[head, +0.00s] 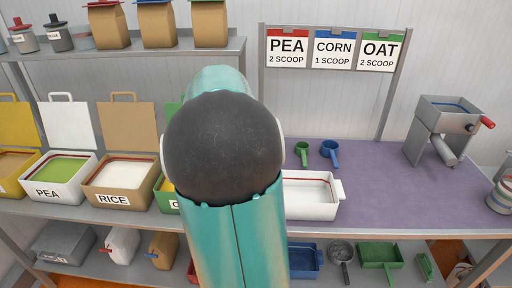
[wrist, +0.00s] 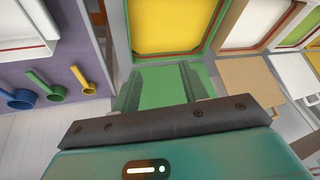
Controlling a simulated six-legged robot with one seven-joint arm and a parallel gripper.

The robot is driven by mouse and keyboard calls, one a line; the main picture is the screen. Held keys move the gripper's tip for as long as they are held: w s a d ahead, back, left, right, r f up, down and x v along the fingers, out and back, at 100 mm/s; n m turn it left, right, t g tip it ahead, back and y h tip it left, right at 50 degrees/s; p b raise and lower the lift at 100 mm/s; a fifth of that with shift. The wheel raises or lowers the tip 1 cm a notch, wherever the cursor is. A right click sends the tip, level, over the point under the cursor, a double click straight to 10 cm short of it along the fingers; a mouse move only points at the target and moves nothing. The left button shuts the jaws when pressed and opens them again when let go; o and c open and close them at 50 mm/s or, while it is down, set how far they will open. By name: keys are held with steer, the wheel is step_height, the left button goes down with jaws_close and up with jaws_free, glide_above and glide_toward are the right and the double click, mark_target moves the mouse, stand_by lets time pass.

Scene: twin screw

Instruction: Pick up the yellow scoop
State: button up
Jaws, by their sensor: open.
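The yellow scoop (wrist: 86,82) lies on the purple work surface in the wrist view, left of my gripper, beside a green scoop (wrist: 40,84) and a blue scoop (wrist: 20,99). My gripper (wrist: 160,78) is open, with its fingers in front of a green bin lid; nothing shows between them. The yellow scoop is apart from the fingers. In the head view my arm hides both the gripper and the yellow scoop; only the green scoop (head: 302,151) and blue scoop (head: 330,152) show.
A white tray (head: 310,209) sits at the front of the purple table (head: 385,185). Bins marked PEA (head: 47,194) and RICE (head: 113,199) stand left. A grey mill (head: 440,125) stands right. The table's middle right is clear.

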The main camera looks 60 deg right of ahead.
steer(key=s+d+f+m+g+h, duration=0.1)
steer(key=s+d+f, duration=0.2)
steer(key=d, duration=0.5)
steer(key=s+d+f+m+g, duration=0.1)
steer(key=s+d+f, duration=0.3)
steer(key=d, duration=0.4)
steer(key=s+d+f+m+h, duration=0.1)
steer(key=s+d+f, duration=0.2)
steer(key=d, duration=0.6)
steer(key=x, duration=0.8)
steer(key=shift+s+a+f, duration=0.1)
steer(key=shift+s+f, duration=0.1)
steer(key=shift+f, duration=0.05)
steer(key=x, duration=0.5)
steer(key=shift+w, duration=0.1)
jaws_close()
